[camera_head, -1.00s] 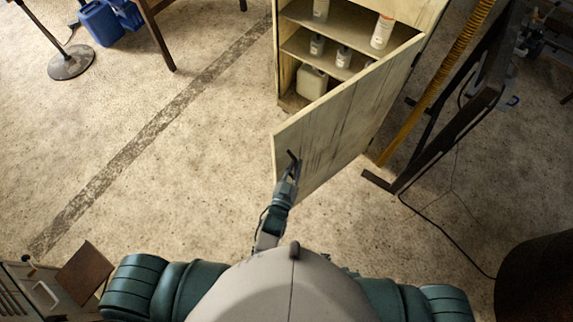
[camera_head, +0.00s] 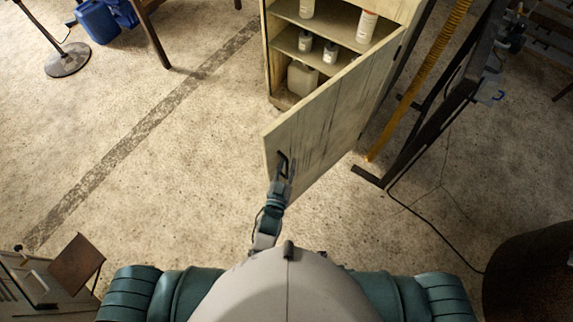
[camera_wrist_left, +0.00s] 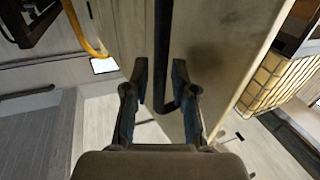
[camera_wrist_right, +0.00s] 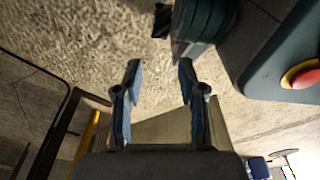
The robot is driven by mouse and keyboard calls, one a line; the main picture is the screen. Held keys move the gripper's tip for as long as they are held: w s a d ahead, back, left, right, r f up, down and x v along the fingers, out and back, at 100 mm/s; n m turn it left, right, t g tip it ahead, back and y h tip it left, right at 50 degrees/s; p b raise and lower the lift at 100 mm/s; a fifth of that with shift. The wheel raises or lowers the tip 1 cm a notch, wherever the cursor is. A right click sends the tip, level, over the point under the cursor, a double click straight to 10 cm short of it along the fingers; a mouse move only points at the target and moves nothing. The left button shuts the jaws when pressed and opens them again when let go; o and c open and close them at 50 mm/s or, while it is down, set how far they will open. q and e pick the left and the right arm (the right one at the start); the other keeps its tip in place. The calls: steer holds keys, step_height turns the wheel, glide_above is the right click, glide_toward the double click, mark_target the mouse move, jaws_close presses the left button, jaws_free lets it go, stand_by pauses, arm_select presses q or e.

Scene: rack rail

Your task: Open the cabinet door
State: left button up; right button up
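The pale wooden cabinet door (camera_head: 325,120) stands open at a wide angle, swung out from the right side of the cabinet (camera_head: 268,60). Its black handle (camera_head: 281,160) is near the free edge. My left gripper (camera_head: 283,175) is at the handle. In the left wrist view, the black handle bar (camera_wrist_left: 162,50) lies between the two fingers of my left gripper (camera_wrist_left: 160,75). The fingers stand apart, with a visible gap beside the bar. In the right wrist view, my right gripper (camera_wrist_right: 160,72) is open and empty. It does not show in the head view.
The cabinet shelves hold white bottles (camera_head: 303,42) and a canister (camera_head: 302,78). A dark metal frame (camera_head: 430,125) and a yellow hose (camera_head: 410,90) stand right of the door. A dark barrel (camera_head: 530,280) is at the lower right.

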arm_select(q)
steer(key=shift+s+d+f, duration=0.15)
steer(key=shift+f, duration=0.05)
steer(key=v, duration=1.2)
steer(key=shift+r, duration=0.1)
